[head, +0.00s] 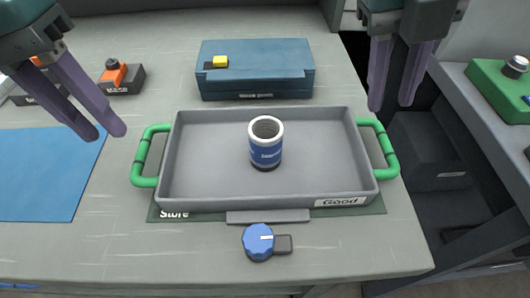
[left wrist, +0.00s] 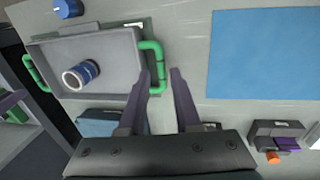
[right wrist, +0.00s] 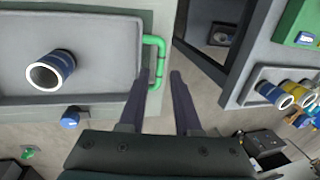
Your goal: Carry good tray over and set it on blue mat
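The good tray (head: 210,190) is grey with green side handles and a "Good" label on its front. It lies on a dark mat marked "Store" (head: 372,207). A blue and white cylinder (head: 265,148) stands inside it. The blue mat (head: 45,180) lies flat on the table to the left of the tray. My left gripper (head: 105,132) is open and empty, above and left of the left handle (head: 147,155). It also shows in the left wrist view (left wrist: 166,78). My right gripper (head: 390,106) is open and empty, above the right handle (head: 380,148). It also shows in the right wrist view (right wrist: 161,78).
A blue case (head: 257,75) with a yellow latch stands behind the tray. A blue knob (head: 258,242) is in front of it. An orange-topped device (head: 113,72) sits at the back left. Past the table's right edge is a gap, then a bench with a green box (head: 505,92).

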